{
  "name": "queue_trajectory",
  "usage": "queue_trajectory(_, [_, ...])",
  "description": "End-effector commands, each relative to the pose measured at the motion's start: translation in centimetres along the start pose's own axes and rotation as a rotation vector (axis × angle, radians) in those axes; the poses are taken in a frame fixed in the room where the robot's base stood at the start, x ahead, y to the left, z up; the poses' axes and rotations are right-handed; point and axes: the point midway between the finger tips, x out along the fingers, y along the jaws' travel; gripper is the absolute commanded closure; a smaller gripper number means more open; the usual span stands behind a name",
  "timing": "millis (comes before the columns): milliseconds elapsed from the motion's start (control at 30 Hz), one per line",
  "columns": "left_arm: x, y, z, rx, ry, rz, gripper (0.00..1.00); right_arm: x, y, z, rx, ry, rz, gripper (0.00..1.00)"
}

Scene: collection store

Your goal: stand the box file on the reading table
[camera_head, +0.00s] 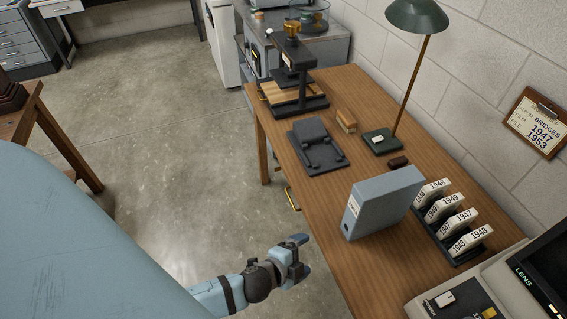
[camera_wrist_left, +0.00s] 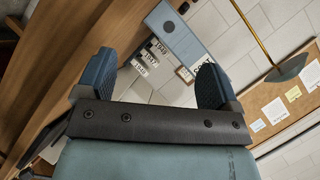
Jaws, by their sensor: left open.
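The grey-blue box file (camera_head: 383,204) stands upright on the wooden reading table (camera_head: 375,278), near the table's middle front, with a white label on its narrow side. It also shows in the left wrist view (camera_wrist_left: 172,30), beyond the fingers at the top. My left gripper (camera_head: 303,256) is open and empty, beside the table's left edge and apart from the box file. In the left wrist view its two dark blue fingers (camera_wrist_left: 155,70) are spread wide with nothing between them. My right gripper is not in view.
Right of the box file stands a rack of year-labelled cards (camera_head: 450,218). Behind it are a dark cradle (camera_head: 318,150), a small dark object (camera_head: 398,162) and a green lamp (camera_head: 418,16). A machine (camera_head: 470,292) fills the front right.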

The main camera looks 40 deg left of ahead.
Motion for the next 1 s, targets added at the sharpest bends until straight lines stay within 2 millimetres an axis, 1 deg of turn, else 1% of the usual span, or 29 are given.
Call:
queue_trajectory(33, [-1.1, 0.9, 0.2, -0.172, -0.019, 0.034, 0.13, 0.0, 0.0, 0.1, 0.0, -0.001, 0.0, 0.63])
queue_trajectory(100, [-2.3, 1.7, 0.5, -0.407, -0.042, 0.073, 0.13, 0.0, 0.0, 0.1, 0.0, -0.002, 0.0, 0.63])
queue_trajectory(200, [-3.9, 2.4, 0.9, -0.686, -0.067, 0.109, 0.13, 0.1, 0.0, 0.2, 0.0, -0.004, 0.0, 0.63])
queue_trajectory(300, [-5.0, 2.8, 1.1, -0.881, -0.082, 0.127, 0.13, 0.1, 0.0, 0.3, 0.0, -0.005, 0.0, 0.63])
queue_trajectory(333, [-5.2, 2.9, 1.2, -0.922, -0.085, 0.13, 0.13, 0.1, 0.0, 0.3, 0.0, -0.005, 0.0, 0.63])
queue_trajectory(400, [-5.7, 3.0, 1.3, -0.99, -0.09, 0.136, 0.13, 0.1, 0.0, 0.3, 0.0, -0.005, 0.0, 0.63])
queue_trajectory(500, [-5.9, 3.0, 1.3, -1.03, -0.091, 0.138, 0.13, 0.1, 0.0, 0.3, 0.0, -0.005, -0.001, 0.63])
queue_trajectory(767, [-5.9, 2.9, 1.2, -1.029, -0.091, 0.139, 0.13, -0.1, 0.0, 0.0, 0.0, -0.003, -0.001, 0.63])
queue_trajectory(867, [-6.5, 1.9, 0.7, -1.028, -0.091, 0.138, 0.13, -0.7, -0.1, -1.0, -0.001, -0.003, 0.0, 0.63])
queue_trajectory(1000, [-7.7, -0.3, -0.4, -1.027, -0.093, 0.133, 0.13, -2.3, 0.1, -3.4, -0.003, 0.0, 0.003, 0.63])
